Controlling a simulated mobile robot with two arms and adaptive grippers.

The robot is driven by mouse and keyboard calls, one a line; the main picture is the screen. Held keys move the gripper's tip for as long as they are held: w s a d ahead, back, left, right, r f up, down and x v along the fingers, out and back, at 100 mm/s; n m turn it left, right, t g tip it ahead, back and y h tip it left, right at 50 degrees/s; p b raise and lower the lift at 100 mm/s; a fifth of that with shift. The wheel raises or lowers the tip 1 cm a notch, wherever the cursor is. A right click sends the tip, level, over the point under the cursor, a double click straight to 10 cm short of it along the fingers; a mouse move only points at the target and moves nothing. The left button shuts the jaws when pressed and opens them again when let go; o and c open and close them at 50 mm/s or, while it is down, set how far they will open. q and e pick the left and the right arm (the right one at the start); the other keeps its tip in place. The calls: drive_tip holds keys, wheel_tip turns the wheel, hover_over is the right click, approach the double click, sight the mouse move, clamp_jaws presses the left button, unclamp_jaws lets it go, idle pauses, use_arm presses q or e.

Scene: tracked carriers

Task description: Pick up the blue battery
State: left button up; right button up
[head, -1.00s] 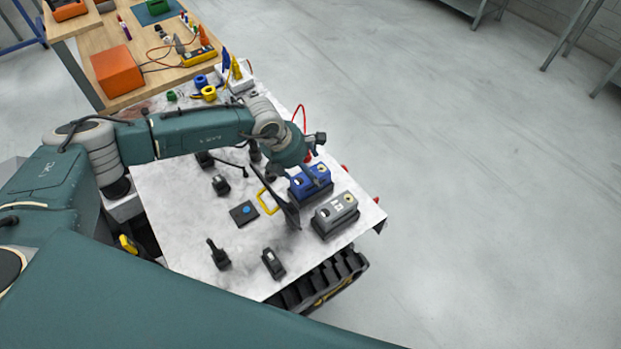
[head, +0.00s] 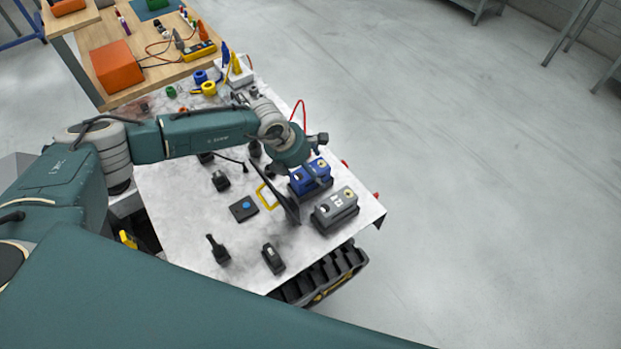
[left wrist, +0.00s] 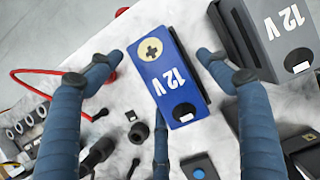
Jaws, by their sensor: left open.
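The blue battery (head: 318,170) sits in a black holder on the white top of the tracked carrier (head: 180,215). In the left wrist view the blue battery (left wrist: 168,75) shows a "12 V" mark, a cream disc with a plus sign and a dark round spot. My left gripper (left wrist: 158,62) is open, with one finger on each side of the battery and gaps between. A third finger shows below it. In the head view my left gripper (head: 300,172) is at the battery and partly covers it. My right gripper is not in view.
A grey 12 V battery (head: 336,207) stands close beside the blue one. A dark upright panel (head: 276,193) and a yellow handle (head: 267,196) are to the left. Several small black parts lie on the carrier top. A wooden bench (head: 115,30) with tools stands behind.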

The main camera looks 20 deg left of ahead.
use_arm(q)
clamp_jaws()
drive_tip(key=shift+w+r, duration=0.2)
idle(0.3)
